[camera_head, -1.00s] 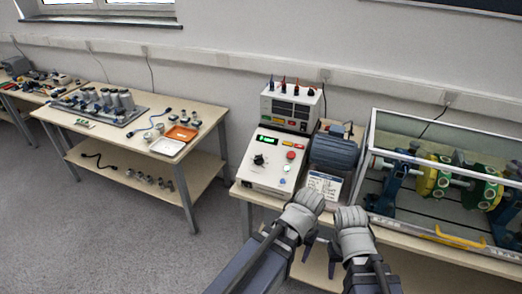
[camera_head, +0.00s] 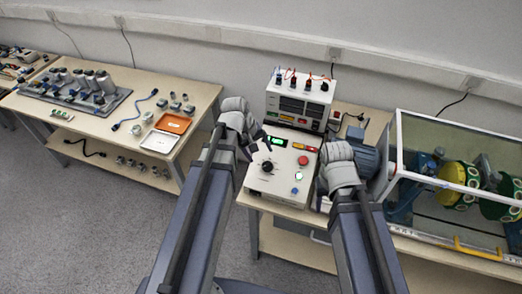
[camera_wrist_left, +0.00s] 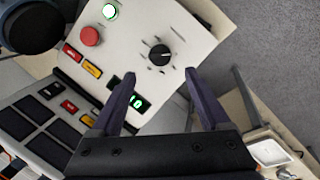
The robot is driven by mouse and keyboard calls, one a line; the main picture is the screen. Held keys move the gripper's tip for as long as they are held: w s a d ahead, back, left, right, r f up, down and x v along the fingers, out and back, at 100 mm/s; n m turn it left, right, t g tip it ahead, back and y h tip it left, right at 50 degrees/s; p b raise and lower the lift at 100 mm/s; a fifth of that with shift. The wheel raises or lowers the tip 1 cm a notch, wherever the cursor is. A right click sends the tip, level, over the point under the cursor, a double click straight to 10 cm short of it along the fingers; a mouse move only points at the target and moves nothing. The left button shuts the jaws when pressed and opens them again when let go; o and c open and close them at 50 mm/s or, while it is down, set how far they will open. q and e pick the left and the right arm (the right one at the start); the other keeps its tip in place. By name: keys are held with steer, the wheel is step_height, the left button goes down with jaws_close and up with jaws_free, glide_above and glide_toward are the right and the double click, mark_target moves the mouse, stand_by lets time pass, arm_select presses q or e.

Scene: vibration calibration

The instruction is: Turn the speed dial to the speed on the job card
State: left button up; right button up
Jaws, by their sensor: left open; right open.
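The speed dial (camera_head: 267,166) is a black knob on the sloped white face of the control box (camera_head: 262,184). In the left wrist view the dial (camera_wrist_left: 159,55) stands just beyond and between my open fingertips, with nothing held. My left gripper (camera_head: 259,142) is above the box, up and left of the dial; it also shows in the left wrist view (camera_wrist_left: 160,75). A green-lit display (camera_head: 277,141) is at the top of the box; its digits are partly hidden by a finger in the wrist view. My right gripper (camera_head: 325,187) is open at the box's right side. I cannot make out the job card.
A red button (camera_head: 303,160) and a green-lit button (camera_head: 294,190) sit right of the dial. An instrument unit (camera_head: 300,98) with cables stands behind. A blue motor (camera_head: 366,162) and a glazed enclosure (camera_head: 440,128) are to the right. The left table (camera_head: 95,120) holds several parts.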

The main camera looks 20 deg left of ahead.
mark_target(266, 164)
arm_select(q)
steer(key=b+x, duration=0.7)
steer(key=x, duration=0.1)
steer(key=shift+b, duration=0.3)
steer(key=shift+s+r, duration=0.1)
jaws_close()
stand_by(0.6)
